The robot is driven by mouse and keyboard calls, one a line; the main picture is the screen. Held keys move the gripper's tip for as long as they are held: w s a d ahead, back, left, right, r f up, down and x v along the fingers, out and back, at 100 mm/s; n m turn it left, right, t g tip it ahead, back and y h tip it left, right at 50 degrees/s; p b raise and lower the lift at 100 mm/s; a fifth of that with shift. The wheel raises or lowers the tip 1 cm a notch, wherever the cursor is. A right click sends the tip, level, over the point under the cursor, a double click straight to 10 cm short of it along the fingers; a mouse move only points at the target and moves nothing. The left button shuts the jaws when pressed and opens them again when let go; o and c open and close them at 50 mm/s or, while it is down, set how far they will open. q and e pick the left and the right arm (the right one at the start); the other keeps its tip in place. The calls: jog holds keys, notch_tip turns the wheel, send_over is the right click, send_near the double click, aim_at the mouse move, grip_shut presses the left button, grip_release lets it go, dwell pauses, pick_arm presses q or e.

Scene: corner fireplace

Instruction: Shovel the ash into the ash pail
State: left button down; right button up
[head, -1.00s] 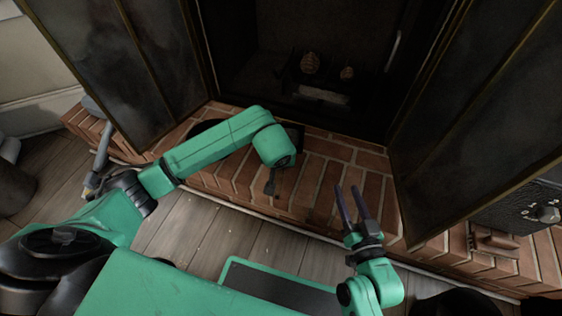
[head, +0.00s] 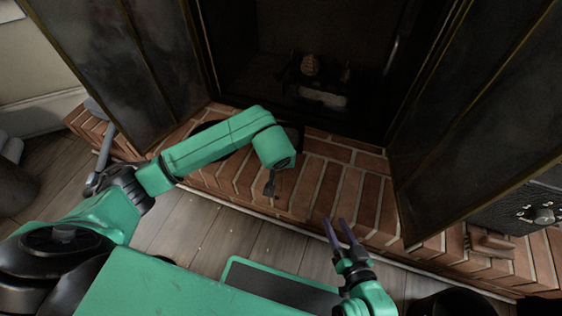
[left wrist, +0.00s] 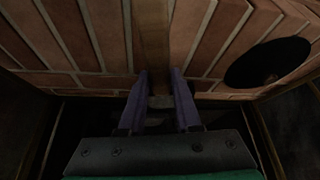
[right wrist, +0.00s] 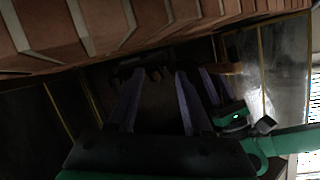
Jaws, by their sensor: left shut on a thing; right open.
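A pale grey patch, which looks like the ash (head: 322,97), lies below the grate in the dark firebox. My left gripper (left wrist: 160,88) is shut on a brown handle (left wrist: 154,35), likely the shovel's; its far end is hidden. In the head view my left arm hides this gripper, and a dark handle end (head: 270,184) pokes out below its wrist. A round black opening (left wrist: 262,58), likely the ash pail, stands on the hearth beside it. It shows as a dark rim (head: 203,126) behind my arm. My right gripper (head: 337,226) is open and empty near the hearth's front edge.
Glass fireplace doors stand open at left (head: 125,60) and right (head: 475,110). The raised brick hearth (head: 350,195) is clear in the middle. A grey long-handled object (head: 108,145) is at the far left. A black box (head: 525,205) with a knob stands at right.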

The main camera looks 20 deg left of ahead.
pick_arm(q)
jog(key=shift+r, duration=0.2)
jog(key=shift+s+r+p, duration=0.2)
jog(key=shift+r+p, duration=0.4)
jog(key=shift+p, duration=0.05)
jog(key=shift+p+v, duration=0.55)
jog(key=shift+v, duration=0.2)
pick_arm(e)
jog(key=shift+s+r+g, duration=0.25)
jog(key=shift+s+g, duration=0.1)
jog(key=shift+s, duration=0.1)
jog(key=shift+s+r+g, duration=0.2)
jog(key=shift+s+g, duration=0.15)
jog(key=shift+s, duration=0.1)
